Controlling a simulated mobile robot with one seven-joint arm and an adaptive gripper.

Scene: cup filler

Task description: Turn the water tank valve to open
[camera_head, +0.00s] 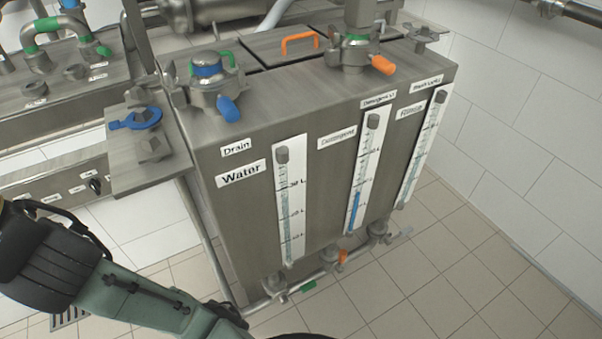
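A metal tank (320,130) fills the middle of the view. Its left section carries a "Water" label (240,173), a "Drain" label (236,147) and a level gauge (288,210). On top of that section sits a metal valve (205,84) with a blue handle (228,109) pointing towards the front edge. Another blue-handled valve (135,119) is on a metal plate to the left. Which blue handle is the water tank valve is not certain. My arm comes in at the lower left, below and apart from both handles. My gripper cannot be made out.
Orange-handled (382,64) and other fittings stand on the tank's right part, with a lid handle (299,42) behind. Pipes with green (308,286) and orange handles run under the tank. A control panel (60,100) is at the left. Tiled floor (470,265) is clear at the right.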

